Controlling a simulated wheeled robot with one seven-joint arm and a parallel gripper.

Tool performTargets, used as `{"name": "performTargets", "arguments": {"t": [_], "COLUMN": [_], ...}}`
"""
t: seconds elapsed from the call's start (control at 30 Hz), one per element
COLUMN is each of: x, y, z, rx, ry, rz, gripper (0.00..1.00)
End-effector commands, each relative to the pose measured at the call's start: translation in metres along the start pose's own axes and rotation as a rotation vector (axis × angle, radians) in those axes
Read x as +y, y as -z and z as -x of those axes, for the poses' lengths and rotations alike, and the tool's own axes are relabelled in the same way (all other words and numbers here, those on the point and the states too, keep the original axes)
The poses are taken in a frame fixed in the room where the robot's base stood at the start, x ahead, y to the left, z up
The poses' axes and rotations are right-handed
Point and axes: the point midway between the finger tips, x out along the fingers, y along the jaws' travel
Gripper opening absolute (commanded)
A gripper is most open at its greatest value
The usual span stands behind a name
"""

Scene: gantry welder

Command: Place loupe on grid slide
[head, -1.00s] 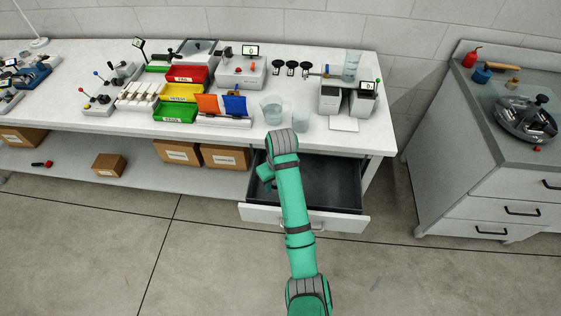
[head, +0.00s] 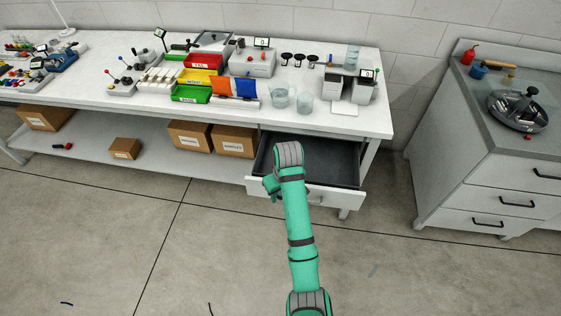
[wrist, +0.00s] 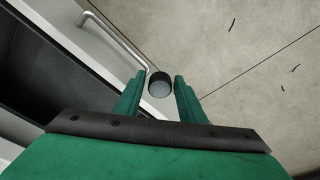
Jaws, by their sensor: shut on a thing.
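The loupe (wrist: 160,90) is a small dark cylinder with a pale grey lens face, seen in the wrist view. My gripper (wrist: 160,78) is shut on it, one green finger on each side. The loupe is in the air, with the open drawer to its left and the floor below. In the head view my arm's end is in front of the open drawer, and the loupe is hidden there. I cannot make out the grid slide in either view.
The open drawer (head: 325,160) has a dark interior; its bar handle (wrist: 118,40) is close to my gripper in the wrist view. The white bench (head: 365,122) carries trays, beakers (head: 279,99) and instruments. A grey cabinet (head: 450,165) stands right. Floor in front is clear.

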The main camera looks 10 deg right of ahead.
Motion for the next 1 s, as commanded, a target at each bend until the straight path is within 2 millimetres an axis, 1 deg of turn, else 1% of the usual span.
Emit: {"name": "performTargets", "arguments": {"t": [0.27, 0.4, 0.47, 0.57, 0.6, 0.7, 0.8, 0.9, 1.0], "x": [-0.015, -0.027, -0.035, -0.05, -0.059, -0.075, -0.086, -0.096, -0.104], "y": [-0.019, -0.032, -0.041, -0.059, -0.069, -0.09, -0.106, -0.118, -0.129], "z": [-0.035, -0.062, -0.079, -0.113, -0.133, -0.174, -0.207, -0.232, -0.253], "rx": [-0.002, -0.003, -0.004, -0.008, -0.01, -0.008, -0.006, -0.004, -0.003], "ry": [-0.005, -0.01, -0.012, -0.019, -0.021, -0.033, -0.044, -0.05, -0.056], "rz": [-0.053, -0.089, -0.113, -0.163, -0.188, -0.253, -0.304, -0.343, -0.375], "gripper": [0.14, 0.14, 0.14, 0.14, 0.14, 0.14, 0.14, 0.14, 0.14]}}
